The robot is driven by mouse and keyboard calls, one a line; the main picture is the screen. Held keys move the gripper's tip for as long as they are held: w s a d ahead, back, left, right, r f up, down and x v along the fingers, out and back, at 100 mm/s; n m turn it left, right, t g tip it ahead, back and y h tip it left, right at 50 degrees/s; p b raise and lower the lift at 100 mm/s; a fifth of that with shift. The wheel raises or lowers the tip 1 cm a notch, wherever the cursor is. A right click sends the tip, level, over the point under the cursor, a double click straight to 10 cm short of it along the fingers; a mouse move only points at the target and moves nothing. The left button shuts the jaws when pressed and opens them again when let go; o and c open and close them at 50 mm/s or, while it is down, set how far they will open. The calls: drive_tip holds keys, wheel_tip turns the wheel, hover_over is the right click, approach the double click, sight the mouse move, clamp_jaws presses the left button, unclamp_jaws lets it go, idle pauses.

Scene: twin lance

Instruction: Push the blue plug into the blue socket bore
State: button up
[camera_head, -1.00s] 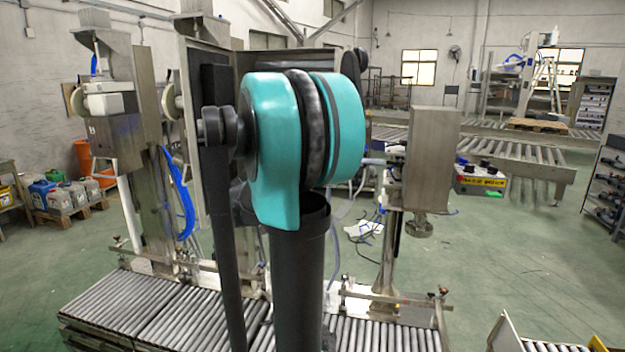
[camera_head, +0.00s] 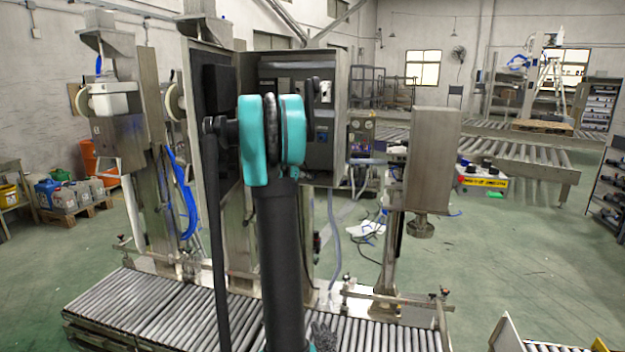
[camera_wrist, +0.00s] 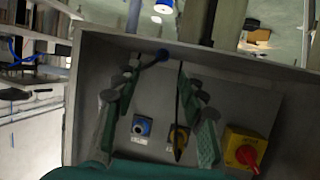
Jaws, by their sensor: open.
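In the wrist view my gripper (camera_wrist: 157,105) is open, its two green-padded fingers set wide apart with nothing seen between the pads. A blue square fitting with a pale round centre (camera_wrist: 142,127), which looks like the blue socket, shows between the fingers on the grey panel behind. I cannot tell whether that finger touches the rod.
A yellow fitting (camera_wrist: 178,139) with a dark slender piece across it sits right of the blue one. A red knob on a yellow box (camera_wrist: 246,148) is further right. The open metal cabinet (camera_head: 345,110) stands behind my arm. A roller conveyor (camera_head: 150,310) runs below.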

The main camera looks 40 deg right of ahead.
drive_tip(key=shift+x, duration=3.45)
drive_tip(key=shift+w+r, duration=0.1)
drive_tip(key=shift+w, duration=0.05)
drive_tip(key=shift+a, duration=0.1)
clamp_jaws()
